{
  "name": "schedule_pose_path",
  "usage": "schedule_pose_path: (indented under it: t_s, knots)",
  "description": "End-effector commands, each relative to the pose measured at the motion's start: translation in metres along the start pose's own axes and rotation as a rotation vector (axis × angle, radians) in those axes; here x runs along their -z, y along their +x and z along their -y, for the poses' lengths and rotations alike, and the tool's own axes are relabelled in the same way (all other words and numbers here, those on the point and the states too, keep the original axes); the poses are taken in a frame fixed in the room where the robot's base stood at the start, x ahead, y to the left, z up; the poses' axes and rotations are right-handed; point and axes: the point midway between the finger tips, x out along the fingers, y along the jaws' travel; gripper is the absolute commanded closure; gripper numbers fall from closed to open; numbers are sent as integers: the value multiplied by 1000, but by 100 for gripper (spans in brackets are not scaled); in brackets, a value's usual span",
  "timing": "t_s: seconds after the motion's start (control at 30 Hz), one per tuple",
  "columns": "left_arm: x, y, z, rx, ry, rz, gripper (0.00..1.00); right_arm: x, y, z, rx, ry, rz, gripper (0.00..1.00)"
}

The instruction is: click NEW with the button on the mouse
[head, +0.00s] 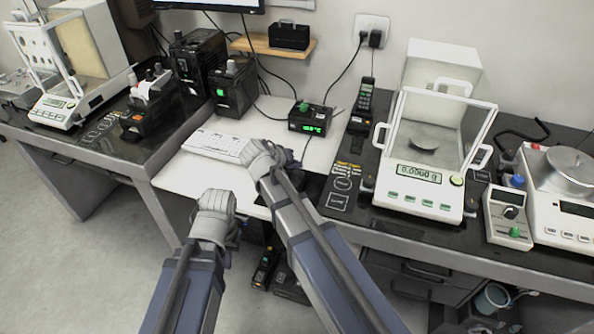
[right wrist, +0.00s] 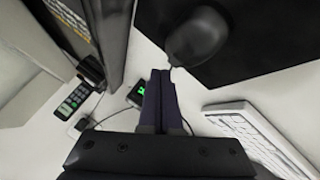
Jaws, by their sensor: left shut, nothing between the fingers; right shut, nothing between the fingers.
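The dark mouse (right wrist: 195,38) lies on a black pad (right wrist: 265,35) in the right wrist view. In the head view my right arm hides the mouse. My right gripper (right wrist: 160,74) is shut and empty. Its fingertips appear just short of the mouse's cable end; I cannot tell their height above the table. In the head view the right gripper (head: 262,158) is over the white table beside the keyboard. My left gripper (head: 215,203) is shut and empty, in front of the white table's near edge. Only the bottom of the monitor (head: 210,4) shows, so NEW cannot be seen.
The white keyboard (head: 214,144) lies left of my right gripper; it also shows in the right wrist view (right wrist: 255,136). Dark tables with balances (head: 420,180) flank the white table (head: 175,178).

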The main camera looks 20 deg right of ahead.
Motion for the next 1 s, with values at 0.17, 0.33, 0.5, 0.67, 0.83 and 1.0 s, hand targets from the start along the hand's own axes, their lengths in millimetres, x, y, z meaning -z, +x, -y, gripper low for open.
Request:
schedule_pose_path:
  t_s: [0.17,0.33,0.5,0.67,0.83,1.0]
  knots:
    - [0,-3,0,0,0,0,100,2,-2,-1,0,0,0,100]
    - [-1,-16,2,0,0,0,100,8,-12,-8,0,0,0,100]
    - [-2,-33,3,0,0,0,100,17,-23,-17,0,0,0,100]
    - [-3,-48,5,0,0,0,100,25,-34,-24,0,0,0,100]
    - [-3,-51,5,0,0,0,100,26,-36,-26,0,0,0,100]
    - [-3,-50,5,0,0,0,100,25,-35,-25,0,0,0,100]
